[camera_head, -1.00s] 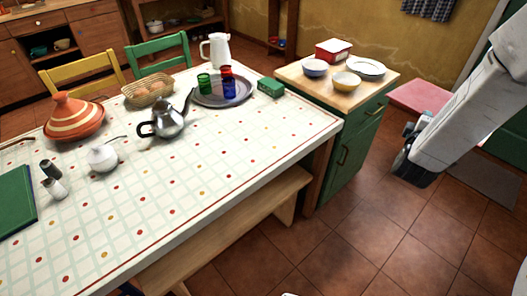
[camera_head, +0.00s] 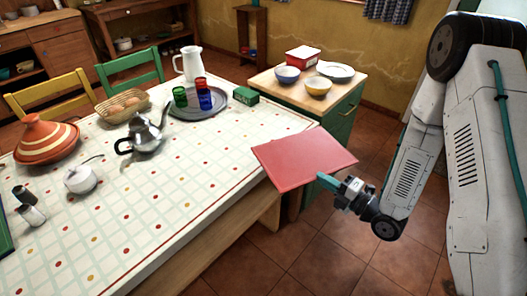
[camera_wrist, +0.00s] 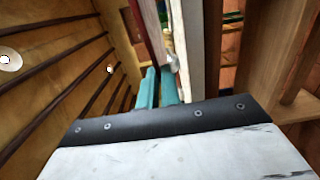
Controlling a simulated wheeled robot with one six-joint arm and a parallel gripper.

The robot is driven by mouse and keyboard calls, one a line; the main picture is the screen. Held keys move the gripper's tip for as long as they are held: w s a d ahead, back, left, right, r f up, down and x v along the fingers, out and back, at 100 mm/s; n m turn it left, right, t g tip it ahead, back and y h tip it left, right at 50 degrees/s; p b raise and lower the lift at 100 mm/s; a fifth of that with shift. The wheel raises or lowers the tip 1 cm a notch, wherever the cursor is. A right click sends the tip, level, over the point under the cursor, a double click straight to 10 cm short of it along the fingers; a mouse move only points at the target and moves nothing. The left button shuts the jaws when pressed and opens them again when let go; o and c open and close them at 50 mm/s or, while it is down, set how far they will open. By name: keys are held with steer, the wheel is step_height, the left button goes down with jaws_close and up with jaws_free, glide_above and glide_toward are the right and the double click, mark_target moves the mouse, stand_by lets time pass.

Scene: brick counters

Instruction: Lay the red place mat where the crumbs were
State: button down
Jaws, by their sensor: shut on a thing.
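The red place mat (camera_head: 305,155) is held out flat beside the right corner of the table, its left part overlapping the table corner in the head view. My gripper (camera_head: 324,180) is shut on the mat's near edge. The teal fingers show close together in the wrist view (camera_wrist: 158,88). The table (camera_head: 185,205) has a white checked cloth with red and yellow dots. No crumbs can be made out on it. I cannot tell how high the mat is above the cloth.
The table holds a tagine (camera_head: 45,141), an egg basket (camera_head: 125,107), a kettle (camera_head: 148,136), a sugar bowl (camera_head: 80,178), two shakers (camera_head: 30,205) and a tray (camera_head: 198,112) with cups. Its near right part is clear. A green cabinet (camera_head: 338,125) with bowls stands behind. A bench (camera_head: 215,240) runs along the front.

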mark_target(282, 164)
steer(key=shift+g, duration=0.3)
steer(key=x, duration=0.5)
steer(key=s+x, duration=0.1)
steer(key=x, duration=0.4)
steer(key=a+f+x, duration=0.1)
steer(key=x, duration=0.4)
steer(key=shift+s+a, duration=0.1)
steer(key=shift+s, duration=0.2)
steer(key=shift+w+a+f, duration=0.1)
steer(key=shift+a+f, duration=0.05)
steer(key=shift+f, duration=0.75)
steer(key=shift+w+a+f, duration=0.15)
steer(key=shift+f, duration=0.75)
steer(key=c, duration=1.6)
jaws_free()
steer(key=shift+f, duration=0.1)
